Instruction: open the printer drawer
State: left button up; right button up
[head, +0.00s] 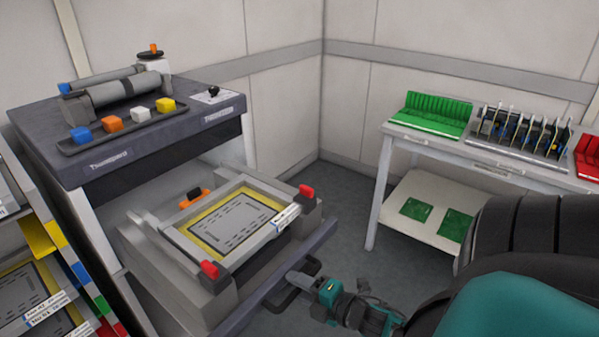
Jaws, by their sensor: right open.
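The printer (150,160) stands at the left, a dark-topped machine on light legs. Its drawer (312,243) is out from under the top, with a dark front edge. On the drawer sits a grey frame holding a yellow-edged stencil (235,225), with red clamps at its front corners. A dark bar handle (284,299) is on the drawer front. My right gripper (300,277) is open at the handle, with its fingers close to it. I cannot tell whether they touch it. My left gripper is not in view.
A rack (60,265) with stencil frames and coloured labels stands at the far left. At the right, a table (400,138) carries green and red bins and a row of feeders, with green boards on its lower shelf. Floor (345,200) shows between printer and table.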

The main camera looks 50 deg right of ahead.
jog(key=v, duration=1.3)
dwell(0.4)
